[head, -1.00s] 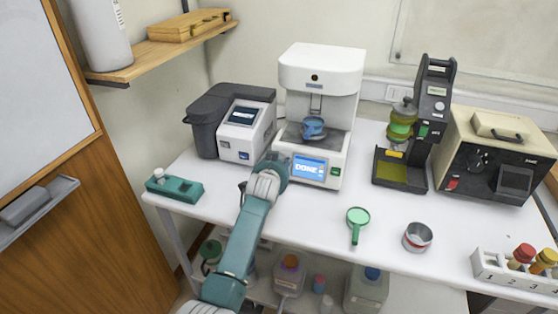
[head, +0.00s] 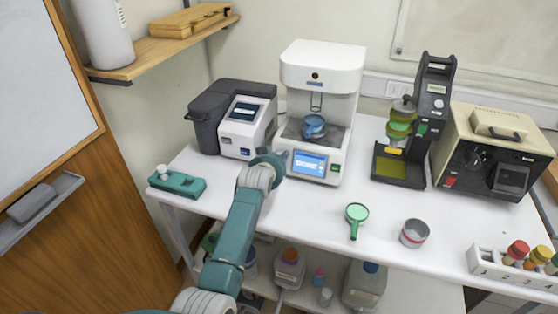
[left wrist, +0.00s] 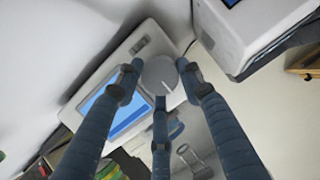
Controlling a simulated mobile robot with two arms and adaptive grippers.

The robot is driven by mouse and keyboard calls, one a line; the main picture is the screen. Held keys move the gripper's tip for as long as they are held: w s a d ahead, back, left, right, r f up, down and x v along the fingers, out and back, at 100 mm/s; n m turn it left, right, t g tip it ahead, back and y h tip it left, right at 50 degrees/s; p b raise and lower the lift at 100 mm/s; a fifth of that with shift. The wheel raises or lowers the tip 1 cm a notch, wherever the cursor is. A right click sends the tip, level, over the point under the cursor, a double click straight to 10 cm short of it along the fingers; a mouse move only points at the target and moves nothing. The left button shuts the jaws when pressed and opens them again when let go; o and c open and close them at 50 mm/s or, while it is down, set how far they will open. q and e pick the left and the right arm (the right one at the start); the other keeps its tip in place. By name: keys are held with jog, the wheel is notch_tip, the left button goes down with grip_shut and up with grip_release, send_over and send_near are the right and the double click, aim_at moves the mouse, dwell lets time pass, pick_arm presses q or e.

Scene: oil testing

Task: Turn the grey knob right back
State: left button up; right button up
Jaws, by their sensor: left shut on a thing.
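The grey knob (left wrist: 158,73) is a round dial with a pale marker line, on the white panel beside a blue screen (left wrist: 117,110) in the left wrist view. My left gripper (left wrist: 160,82) has its dark jointed fingers closed around the knob's edge. In the head view my left gripper (head: 270,160) is at the front left of the white tall tester (head: 322,75), beside its blue screen (head: 310,163). There the gripper hides the knob. My right gripper is not in view.
A grey-white instrument (head: 246,128) stands close on the left. A teal block (head: 178,185) lies at the table's left edge. The table (head: 300,215) is clear before the tester.

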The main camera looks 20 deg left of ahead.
pick_arm(q)
jog(key=shift+s+a+f, duration=0.15)
jog(key=shift+a+f, duration=0.1)
jog(key=shift+f, duration=0.2)
jog(key=o, duration=0.9)
jog(key=shift+o, duration=1.1)
jog(key=shift+a, duration=0.1)
jog(key=shift+r, duration=0.1)
jog(key=shift+r, duration=0.1)
jog(key=shift+d, duration=0.2)
jog(key=v, duration=1.2)
